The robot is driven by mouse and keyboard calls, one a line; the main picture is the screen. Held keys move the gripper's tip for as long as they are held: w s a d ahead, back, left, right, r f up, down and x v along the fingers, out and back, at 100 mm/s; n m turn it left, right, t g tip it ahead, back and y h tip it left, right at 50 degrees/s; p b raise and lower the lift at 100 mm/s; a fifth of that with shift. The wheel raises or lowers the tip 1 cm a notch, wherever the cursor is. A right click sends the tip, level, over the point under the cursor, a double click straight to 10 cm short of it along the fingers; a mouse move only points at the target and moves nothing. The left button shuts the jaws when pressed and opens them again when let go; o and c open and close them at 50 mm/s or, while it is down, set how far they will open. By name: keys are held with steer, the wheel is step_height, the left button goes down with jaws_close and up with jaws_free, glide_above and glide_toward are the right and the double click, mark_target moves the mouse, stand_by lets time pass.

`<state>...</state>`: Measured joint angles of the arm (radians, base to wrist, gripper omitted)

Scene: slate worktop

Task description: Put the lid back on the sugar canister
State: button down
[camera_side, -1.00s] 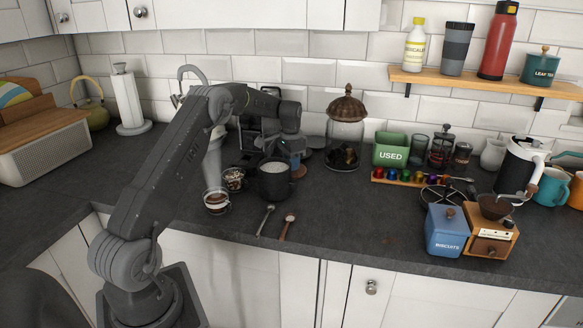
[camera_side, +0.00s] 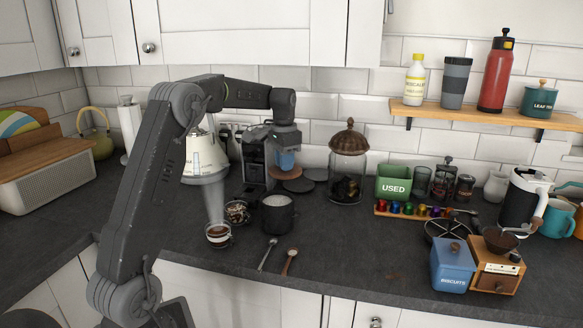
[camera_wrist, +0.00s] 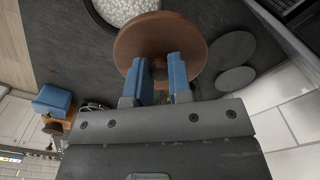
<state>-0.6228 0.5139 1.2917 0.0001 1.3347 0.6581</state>
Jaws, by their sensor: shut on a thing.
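The sugar canister (camera_side: 277,222) is a dark, open-topped pot full of white sugar on the worktop. Its white contents (camera_wrist: 124,8) and part of its rim show at the top of the wrist view. My gripper (camera_side: 286,162) is raised behind the canister in the side view. Its blue fingers (camera_wrist: 160,78) are shut on the knob of a round brown wooden lid (camera_wrist: 130,42). The lid (camera_side: 285,174) hangs roughly level above the worktop, apart from the canister. Most of the knob is hidden between the fingers.
Dark flat discs (camera_side: 299,186) lie on the worktop behind the canister. A coffee machine (camera_side: 257,160) stands behind and left. A glass jar (camera_side: 347,170) is to the right, a small cup (camera_side: 219,235) to the left, and two spoons (camera_side: 289,262) lie in front.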

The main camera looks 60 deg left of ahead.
steer(key=s+d+r, duration=0.1)
steer(key=s+d, duration=0.3)
steer(key=s, duration=0.1)
steer(key=shift+w+a+f, duration=0.15)
steer(key=shift+f, duration=1.3)
steer(key=shift+w+a+f, duration=0.15)
steer(key=shift+f, duration=1.25)
steer(key=shift+f, duration=0.2)
steer(key=shift+c, duration=2.4)
jaws_free()
step_height(320, 180, up, 7)
